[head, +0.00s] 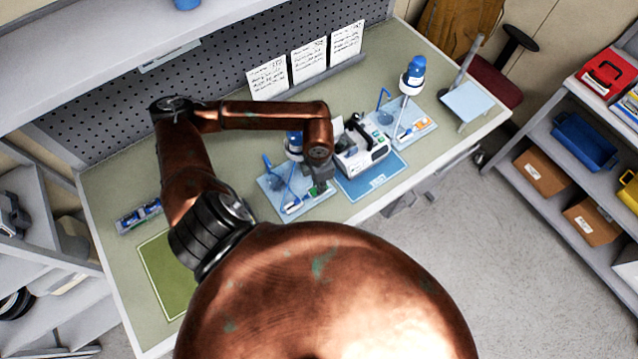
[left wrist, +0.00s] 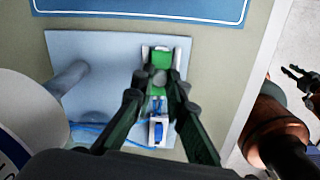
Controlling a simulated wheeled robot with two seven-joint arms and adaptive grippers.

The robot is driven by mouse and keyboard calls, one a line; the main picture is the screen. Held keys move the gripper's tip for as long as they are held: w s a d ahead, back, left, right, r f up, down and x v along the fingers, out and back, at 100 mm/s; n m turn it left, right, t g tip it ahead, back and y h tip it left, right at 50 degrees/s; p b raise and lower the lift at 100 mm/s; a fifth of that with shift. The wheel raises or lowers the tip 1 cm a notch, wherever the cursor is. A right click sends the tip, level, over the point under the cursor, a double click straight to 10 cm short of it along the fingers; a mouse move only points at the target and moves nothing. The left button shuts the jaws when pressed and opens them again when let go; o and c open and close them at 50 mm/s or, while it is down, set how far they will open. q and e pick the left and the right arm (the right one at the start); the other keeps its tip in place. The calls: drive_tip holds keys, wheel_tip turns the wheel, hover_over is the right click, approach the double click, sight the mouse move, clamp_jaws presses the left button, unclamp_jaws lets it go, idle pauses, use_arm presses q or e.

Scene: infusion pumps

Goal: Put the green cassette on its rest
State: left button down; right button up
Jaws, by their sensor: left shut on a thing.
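The green cassette (left wrist: 161,58) lies on a pale blue board (left wrist: 112,52), near the board's right side in the left wrist view. White end pieces show at its top corners. My left gripper (left wrist: 160,82) reaches over it with its fingertips closed together on it. In the head view my left gripper (head: 318,187) is over the right part of the same board (head: 272,208), and the cassette is mostly hidden. A white and blue part (left wrist: 157,130) with thin blue tubing shows between the fingers. My right gripper (left wrist: 299,82) is apart from the board, with its fingers spread and empty.
A white pump (head: 362,155) stands on a blue mat (head: 372,182) just right of the board. A second board (head: 415,128) with a blue-topped pole (head: 413,75) is farther right. A green mat (head: 165,275) lies clear at the left.

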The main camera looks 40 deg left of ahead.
use_arm(q)
drive_tip(key=c, duration=1.8)
unclamp_jaws()
drive_tip(key=shift+c, duration=0.2)
drive_tip(key=shift+o, duration=0.5)
drive_tip(key=o, duration=0.3)
drive_tip(key=shift+r, duration=0.1)
